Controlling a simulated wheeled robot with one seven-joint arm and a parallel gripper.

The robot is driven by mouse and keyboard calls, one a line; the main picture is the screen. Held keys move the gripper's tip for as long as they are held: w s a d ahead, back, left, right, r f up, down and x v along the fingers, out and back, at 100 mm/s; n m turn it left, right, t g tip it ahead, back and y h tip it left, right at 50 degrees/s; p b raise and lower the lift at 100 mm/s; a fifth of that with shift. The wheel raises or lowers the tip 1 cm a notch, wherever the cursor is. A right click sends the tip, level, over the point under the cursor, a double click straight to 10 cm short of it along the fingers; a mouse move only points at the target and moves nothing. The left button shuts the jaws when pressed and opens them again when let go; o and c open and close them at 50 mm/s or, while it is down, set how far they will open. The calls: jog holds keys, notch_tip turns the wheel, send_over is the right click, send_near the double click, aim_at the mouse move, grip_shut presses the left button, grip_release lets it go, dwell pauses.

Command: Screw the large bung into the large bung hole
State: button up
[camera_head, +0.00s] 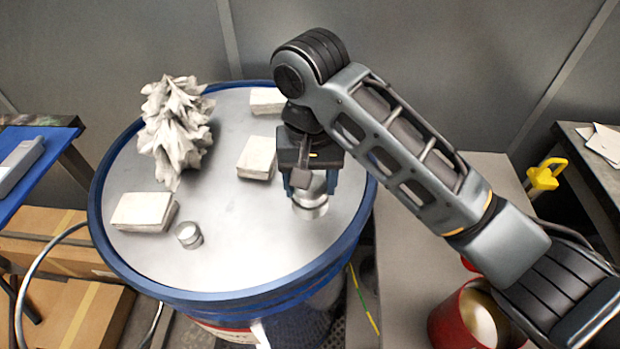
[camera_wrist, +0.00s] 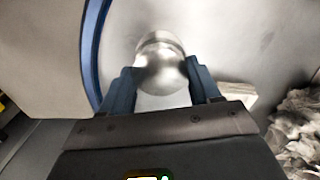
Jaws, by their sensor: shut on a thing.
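The large bung (camera_head: 311,210) is a round silver metal piece near the right side of the drum's top. In the wrist view the bung (camera_wrist: 162,62) shows between the two blue fingers. My gripper (camera_head: 314,184) points down from above and is shut on the bung; it also shows in the wrist view (camera_wrist: 161,80). The large bung hole is not visible. I cannot tell whether the bung sits in the hole. The drum lid (camera_head: 245,215) is flat grey metal with a blue rim. A smaller silver cap (camera_head: 189,236) sits at the lid's front left.
A crumpled grey-white rag (camera_head: 175,125) stands at the back left. White blocks lie at the left front (camera_head: 142,212), the middle (camera_head: 257,158) and the back (camera_head: 267,101). The lid's front middle is clear. A red can (camera_head: 465,318) is at the lower right.

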jog(key=shift+m, duration=1)
jog(key=m, duration=0.4)
jog(key=shift+f+m, duration=0.1)
jog(key=shift+m, duration=0.2)
jog(key=o, duration=0.7)
jog(key=shift+d, duration=0.1)
